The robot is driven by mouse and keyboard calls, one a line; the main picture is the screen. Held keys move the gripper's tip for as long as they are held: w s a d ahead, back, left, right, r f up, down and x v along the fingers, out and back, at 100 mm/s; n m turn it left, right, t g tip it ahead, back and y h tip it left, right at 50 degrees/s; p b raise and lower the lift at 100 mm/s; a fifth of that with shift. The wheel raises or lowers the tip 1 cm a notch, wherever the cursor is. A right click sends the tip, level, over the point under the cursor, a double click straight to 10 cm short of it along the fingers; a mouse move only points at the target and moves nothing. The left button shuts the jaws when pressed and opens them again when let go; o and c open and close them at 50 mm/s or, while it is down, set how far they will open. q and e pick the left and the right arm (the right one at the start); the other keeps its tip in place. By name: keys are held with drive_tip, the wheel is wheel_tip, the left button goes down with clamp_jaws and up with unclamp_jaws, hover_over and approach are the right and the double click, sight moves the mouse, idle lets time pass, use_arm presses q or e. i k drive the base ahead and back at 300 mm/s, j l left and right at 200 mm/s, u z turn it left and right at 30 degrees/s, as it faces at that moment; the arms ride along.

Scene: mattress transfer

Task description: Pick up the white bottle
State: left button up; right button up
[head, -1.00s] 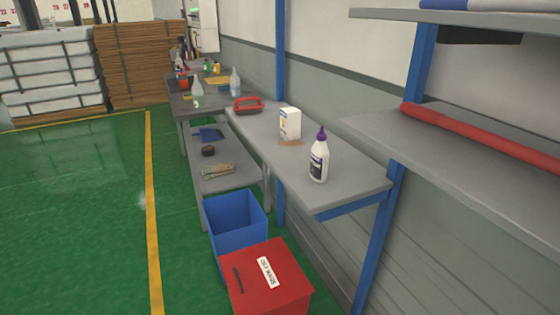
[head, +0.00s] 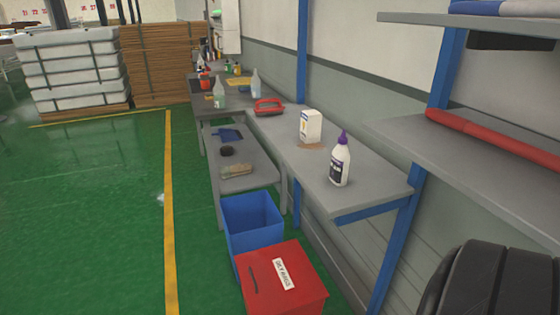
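The white bottle (head: 340,163) with a purple pointed cap and a dark label stands upright near the front end of the grey workbench (head: 375,192). Nothing touches it. A white box (head: 310,126) stands behind it to the left, on a brown patch. Neither of my grippers shows clearly. A black rounded shape (head: 490,285) shows at the lower right edge; I cannot tell whether it is part of my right arm.
A red bin (head: 305,290) and a blue open bin (head: 265,215) stand on the floor left of the bench. A grey shelf (head: 470,165) with a red roll (head: 500,140) juts out at the right. The green floor (head: 90,200) at left is clear.

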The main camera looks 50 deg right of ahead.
sight(341, 158)
drive_tip(key=j+u, duration=0.35)
drive_tip(key=i+j+u, duration=0.1)
drive_tip(key=j+u, duration=0.25)
drive_tip(key=i+j+u, duration=0.1)
drive_tip(key=j+u, duration=0.2)
drive_tip(key=j, duration=0.2)
drive_tip(key=i+j+z, duration=0.15)
drive_tip(key=i+z, duration=0.3)
drive_tip(key=i+j+z, duration=0.7)
drive_tip(key=z, duration=0.15)
drive_tip(key=i+l+z, duration=0.15)
drive_tip(key=i+z, duration=0.8)
drive_tip(key=i+j+z, duration=0.25)
drive_tip(key=i+z, duration=0.45)
drive_tip(key=z, duration=0.25)
drive_tip(key=i+z, duration=0.2)
drive_tip(key=z, duration=0.2)
drive_tip(key=i+z, duration=0.2)
drive_tip(key=z, duration=0.25)
drive_tip(key=i+j+z, duration=0.15)
drive_tip(key=z, duration=0.3)
